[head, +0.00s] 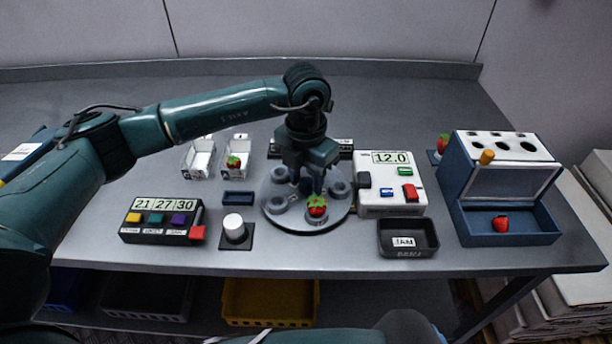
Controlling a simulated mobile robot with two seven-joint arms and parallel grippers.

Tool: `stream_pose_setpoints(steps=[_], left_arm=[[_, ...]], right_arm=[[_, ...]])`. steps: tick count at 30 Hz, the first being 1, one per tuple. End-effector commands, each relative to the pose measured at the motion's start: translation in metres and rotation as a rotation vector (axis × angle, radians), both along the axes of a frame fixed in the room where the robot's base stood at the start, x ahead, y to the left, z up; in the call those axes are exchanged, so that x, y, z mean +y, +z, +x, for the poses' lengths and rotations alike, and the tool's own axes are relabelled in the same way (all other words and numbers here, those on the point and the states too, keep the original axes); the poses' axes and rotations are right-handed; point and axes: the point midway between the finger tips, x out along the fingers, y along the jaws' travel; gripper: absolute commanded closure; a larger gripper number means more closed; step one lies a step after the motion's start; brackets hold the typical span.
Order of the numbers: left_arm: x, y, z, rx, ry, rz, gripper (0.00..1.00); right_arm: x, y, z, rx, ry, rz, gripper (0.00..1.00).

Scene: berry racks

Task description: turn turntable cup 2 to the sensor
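The turntable (297,219) is a grey disc at the middle of the table with several round grey cups around its rim. A strawberry (317,205) sits in the front cup; a cup at the front left (276,204) looks empty. I cannot read cup numbers. A white box (390,205) reading 12.0 stands right of the disc; its dark block (364,180) on the disc side may be the sensor. My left gripper (313,190) points down over the disc, just behind the strawberry. Its fingers are dark and small, and contact or opening is unclear. My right gripper is out of view.
Left are a button box (163,219) reading 21 27 30, a white knob (234,226) and two white cartons, one (237,147) holding a strawberry. Right are a black JAM tray (407,250) and a blue rack (462,190). My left arm spans the table's left side.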

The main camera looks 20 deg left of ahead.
Motion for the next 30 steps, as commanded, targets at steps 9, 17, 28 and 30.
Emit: stream_pose_setpoints(steps=[9, 17, 28, 30], left_arm=[[-0.0002, 0.0005, 0.0000, 0.000, 0.000, 0.000, 0.87], [-0.0002, 0.0007, 0.0000, 0.000, 0.000, 0.000, 1.00], [-0.0001, 0.0005, 0.0013, -0.001, 0.008, 0.000, 1.00], [-0.0001, 0.0004, 0.0023, -0.001, 0.014, 0.000, 1.00]], right_arm=[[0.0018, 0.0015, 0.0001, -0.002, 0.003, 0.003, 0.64], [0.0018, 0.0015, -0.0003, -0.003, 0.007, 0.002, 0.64], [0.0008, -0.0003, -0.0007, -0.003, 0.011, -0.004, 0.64], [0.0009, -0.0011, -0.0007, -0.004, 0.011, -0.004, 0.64]])
